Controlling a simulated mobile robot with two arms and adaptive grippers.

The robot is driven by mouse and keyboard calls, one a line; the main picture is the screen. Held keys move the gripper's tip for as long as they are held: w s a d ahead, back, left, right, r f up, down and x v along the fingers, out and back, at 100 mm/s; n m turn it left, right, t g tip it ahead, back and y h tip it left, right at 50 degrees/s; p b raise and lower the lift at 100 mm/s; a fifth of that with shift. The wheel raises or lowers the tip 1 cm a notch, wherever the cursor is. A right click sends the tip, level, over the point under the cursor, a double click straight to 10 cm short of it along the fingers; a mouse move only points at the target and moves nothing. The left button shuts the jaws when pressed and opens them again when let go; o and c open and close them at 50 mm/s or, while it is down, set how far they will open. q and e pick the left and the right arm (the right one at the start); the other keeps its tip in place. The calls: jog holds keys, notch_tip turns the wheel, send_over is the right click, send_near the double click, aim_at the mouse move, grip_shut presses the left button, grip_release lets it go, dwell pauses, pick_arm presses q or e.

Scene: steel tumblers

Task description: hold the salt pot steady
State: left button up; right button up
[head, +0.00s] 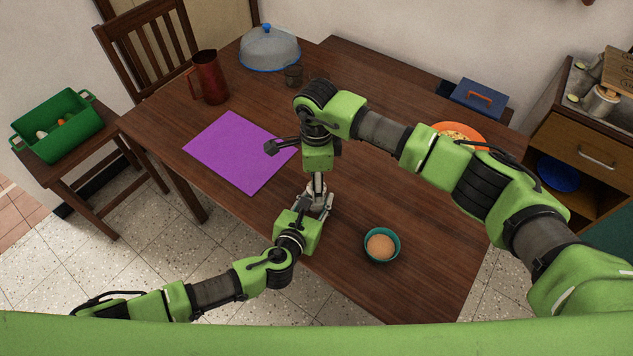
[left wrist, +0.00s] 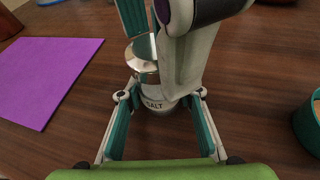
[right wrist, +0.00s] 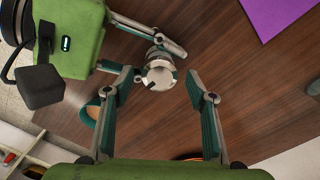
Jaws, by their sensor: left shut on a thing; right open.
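The salt pot (left wrist: 153,107) is a small pale pot marked SALT, with a shiny metal lid. It stands upright on the wooden table near the front edge. My left gripper (head: 322,207) is shut on its body from the front, a finger on each side. In the right wrist view the salt pot (right wrist: 160,72) shows from above, its round top between and just beyond the fingertips of my right gripper (right wrist: 158,76). My right gripper is open, pointing down over the lid. Its fingers hide part of the lid in the left wrist view.
A teal bowl (head: 369,257) with a brown round thing stands right of the grippers. A purple mat (head: 238,150) lies to the left. A red jug (head: 209,80), a dark cup (head: 293,76) and a grey dome (head: 270,48) stand farther back. An orange plate (head: 472,132) is partly behind my right arm.

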jog(key=shift+f, duration=0.25)
jog(key=c, duration=1.1)
